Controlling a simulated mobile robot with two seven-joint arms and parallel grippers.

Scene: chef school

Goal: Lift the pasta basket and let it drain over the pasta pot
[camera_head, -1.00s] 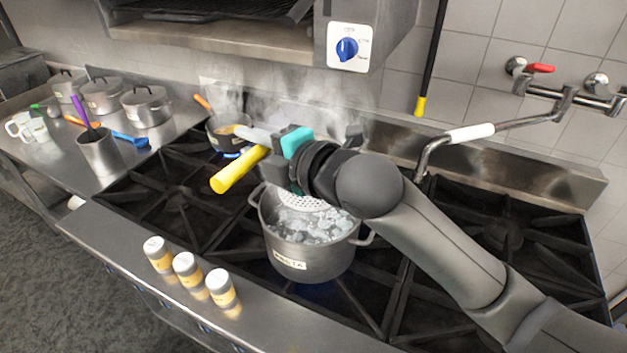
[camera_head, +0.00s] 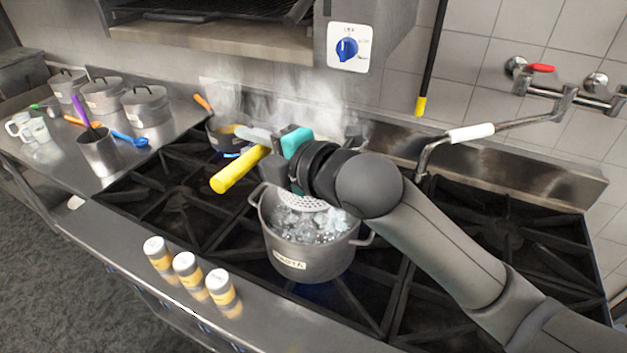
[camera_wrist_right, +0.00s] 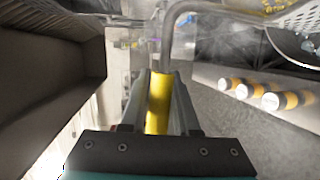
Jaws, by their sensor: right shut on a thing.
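The pasta pot (camera_head: 297,262) stands on the stove, labelled, with bubbling water (camera_head: 305,224) in it and steam rising. The pasta basket (camera_head: 308,202) is partly hidden behind my right gripper; its perforated metal part shows at the pot's mouth. Its yellow handle (camera_head: 238,170) points left. In the right wrist view, the basket's perforated edge (camera_wrist_right: 290,18) shows at the top right. My right gripper (camera_wrist_right: 158,100) is shut on the yellow handle (camera_wrist_right: 159,105). I cannot tell whether the basket's bottom is clear of the water. My left gripper is out of view.
Several seasoning jars (camera_head: 188,270) stand on the stove's front ledge. A utensil holder (camera_head: 99,152) and lidded pots (camera_head: 146,106) are on the left counter. A faucet (camera_head: 470,133) reaches over the right side.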

